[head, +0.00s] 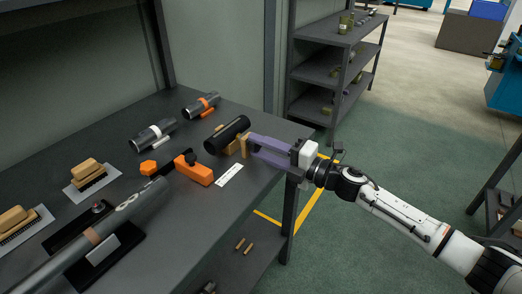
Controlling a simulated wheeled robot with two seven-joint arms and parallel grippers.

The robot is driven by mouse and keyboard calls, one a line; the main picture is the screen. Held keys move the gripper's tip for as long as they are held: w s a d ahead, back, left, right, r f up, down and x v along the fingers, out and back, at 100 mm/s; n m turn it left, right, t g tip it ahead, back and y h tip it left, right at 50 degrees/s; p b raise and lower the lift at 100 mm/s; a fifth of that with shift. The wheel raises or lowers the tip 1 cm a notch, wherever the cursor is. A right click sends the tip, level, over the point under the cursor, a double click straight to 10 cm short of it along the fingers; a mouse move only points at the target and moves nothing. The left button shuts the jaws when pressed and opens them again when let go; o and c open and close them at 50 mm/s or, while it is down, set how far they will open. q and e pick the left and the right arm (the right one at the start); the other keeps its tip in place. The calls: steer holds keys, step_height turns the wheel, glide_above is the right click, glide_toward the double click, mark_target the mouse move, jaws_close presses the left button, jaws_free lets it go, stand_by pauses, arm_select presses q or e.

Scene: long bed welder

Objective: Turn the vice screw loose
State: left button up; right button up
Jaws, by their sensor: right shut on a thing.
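My right gripper (252,143) reaches in from the right over the bench's right edge, with purple fingers. It is shut on a small tan piece (244,147) at the fingertips. This piece is beside the right end of a black cylinder (228,134) lying on the bench. Whether it is the vice screw or its handle, I cannot tell. My left gripper is not in view.
The dark bench (160,105) also carries a long grey tube (110,225), two short metal cylinders (153,132) (202,104), an orange hex piece (148,168), a white strip (230,174) and wooden-backed brushes (85,169). A shelf rack (330,72) stands behind. Green floor is open at right.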

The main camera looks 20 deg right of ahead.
steer(key=shift+f+n, duration=0.1)
steer(key=shift+n, duration=0.5)
steer(key=o, duration=1)
steer(key=shift+o, duration=0.2)
